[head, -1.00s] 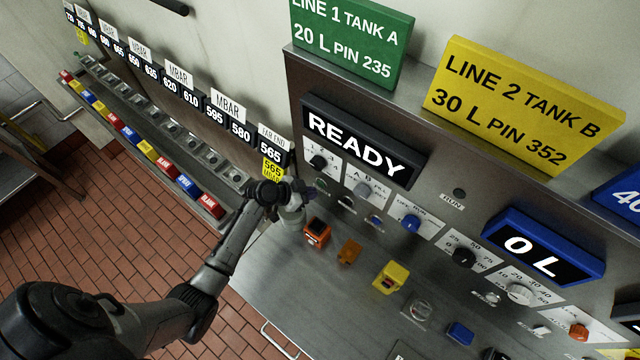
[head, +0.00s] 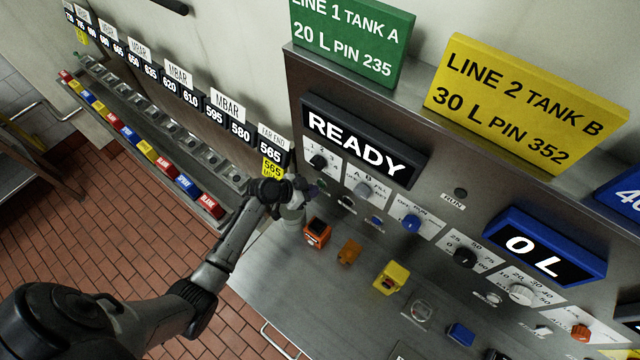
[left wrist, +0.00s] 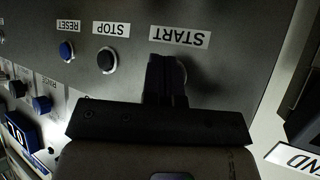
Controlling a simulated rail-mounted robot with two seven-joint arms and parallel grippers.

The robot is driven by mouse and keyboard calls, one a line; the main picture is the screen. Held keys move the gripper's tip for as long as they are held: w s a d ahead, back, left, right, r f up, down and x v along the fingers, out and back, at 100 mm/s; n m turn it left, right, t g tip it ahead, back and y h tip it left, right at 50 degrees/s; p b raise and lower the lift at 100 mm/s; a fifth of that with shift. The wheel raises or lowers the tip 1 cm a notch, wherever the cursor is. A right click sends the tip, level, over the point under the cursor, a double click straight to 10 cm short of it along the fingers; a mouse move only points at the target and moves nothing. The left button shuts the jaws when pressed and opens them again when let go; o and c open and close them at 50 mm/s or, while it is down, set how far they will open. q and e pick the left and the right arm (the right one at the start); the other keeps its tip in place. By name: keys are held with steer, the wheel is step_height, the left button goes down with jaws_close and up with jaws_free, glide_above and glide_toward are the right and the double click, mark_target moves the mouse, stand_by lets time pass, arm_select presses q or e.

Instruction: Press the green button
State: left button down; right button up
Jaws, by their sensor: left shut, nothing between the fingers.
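The green button (head: 321,183) is a small round button on the steel panel, just below the dark selector knob at the left end of the panel, beside my left fingertips. My left gripper (head: 303,186) is shut and empty, pointing at the panel. In the left wrist view, upside down, my shut fingers (left wrist: 164,76) lie over the button under the START label (left wrist: 180,36). My right gripper is not in view.
The black STOP button (left wrist: 107,61) and blue RESET button (left wrist: 66,50) sit beside the START position. An orange block (head: 316,233) and a yellow block (head: 390,278) stand on the steel shelf below. A READY display (head: 358,142) is above.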

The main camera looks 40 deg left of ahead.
arm_select(q)
steer(key=shift+w, duration=0.45)
stand_by(0.4)
steer(key=shift+s, duration=0.85)
steer(key=s+p, duration=0.1)
steer(key=s, duration=0.4)
stand_by(0.5)
stand_by(0.5)
stand_by(0.5)
